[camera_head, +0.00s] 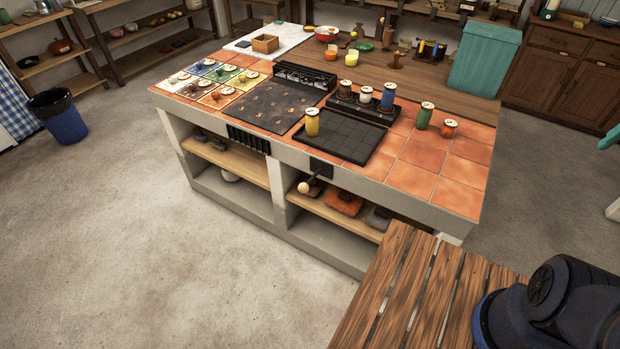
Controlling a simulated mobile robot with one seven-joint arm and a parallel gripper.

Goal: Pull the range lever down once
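The range lever (312,182) sticks out from a black plate (321,168) on the front face of the kitchen island. It ends in a pale round knob (304,187) and slopes down toward the front left. It sits below the dark grid-topped range (338,142). My gripper is not in view. Dark blue rounded parts of my arm show at the lower right corner, well apart from the lever.
A slatted wooden table (425,295) stands at the front right, near the island's corner. Cans, including a yellow one (312,122), stand on the island's tiled top (425,180). A shelf (325,208) runs below the lever. The concrete floor (190,265) at left is clear.

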